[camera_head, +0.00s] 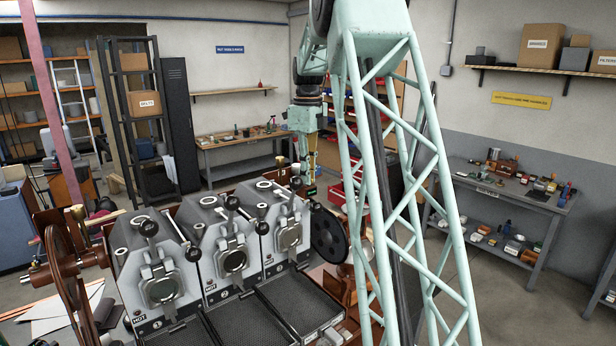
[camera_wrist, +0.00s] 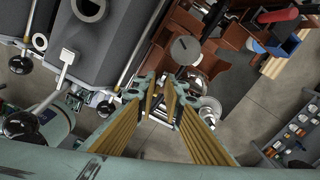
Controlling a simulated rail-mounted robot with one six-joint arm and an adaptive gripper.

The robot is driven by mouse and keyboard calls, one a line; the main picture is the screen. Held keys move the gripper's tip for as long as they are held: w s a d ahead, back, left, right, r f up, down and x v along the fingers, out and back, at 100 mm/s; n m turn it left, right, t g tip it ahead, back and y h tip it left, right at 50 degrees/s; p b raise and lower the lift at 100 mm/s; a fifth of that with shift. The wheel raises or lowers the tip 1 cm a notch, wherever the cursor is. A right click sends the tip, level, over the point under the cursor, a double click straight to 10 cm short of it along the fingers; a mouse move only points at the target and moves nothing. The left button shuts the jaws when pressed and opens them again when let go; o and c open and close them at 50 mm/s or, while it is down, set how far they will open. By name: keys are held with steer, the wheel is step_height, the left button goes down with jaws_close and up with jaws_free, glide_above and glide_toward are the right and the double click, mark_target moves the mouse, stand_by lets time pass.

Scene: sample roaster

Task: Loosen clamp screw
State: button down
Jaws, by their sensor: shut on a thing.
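My gripper (camera_head: 306,178) reaches down behind the right end of the three-unit sample roaster (camera_head: 205,255), above its copper-brown frame. In the wrist view my yellow-padded fingers (camera_wrist: 163,98) point away from the camera and are close together, shut on a small part that they mostly hide. From its place I take this part to be the clamp screw; its shape and turn cannot be made out. A grey round disc (camera_wrist: 185,50) and shiny metal fittings lie just beyond and beside the fingertips. The roaster's grey housing (camera_wrist: 95,50) is to their left.
A black wheel (camera_head: 328,234) stands right of the roaster, close to my gripper. Black ball-ended levers (camera_head: 149,228) stick out from the roaster fronts. A workbench (camera_head: 500,190) with small parts stands at the right. Open floor lies between bench and roaster.

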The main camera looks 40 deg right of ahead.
steer(key=shift+n, duration=0.5)
steer(key=n, duration=0.2)
steer(key=shift+n+p, duration=0.3)
steer(key=shift+p, duration=0.1)
steer(key=n, duration=0.3)
steer(key=shift+n+p, duration=0.3)
steer(key=shift+n, duration=0.1)
steer(key=n, duration=0.7)
steer(key=shift+p, duration=0.35)
steer(key=n, duration=0.3)
steer(key=shift+n, duration=0.4)
steer(key=n, duration=0.3)
steer(key=shift+n, duration=0.4)
steer(key=n, duration=0.6)
steer(key=shift+n+p, duration=0.3)
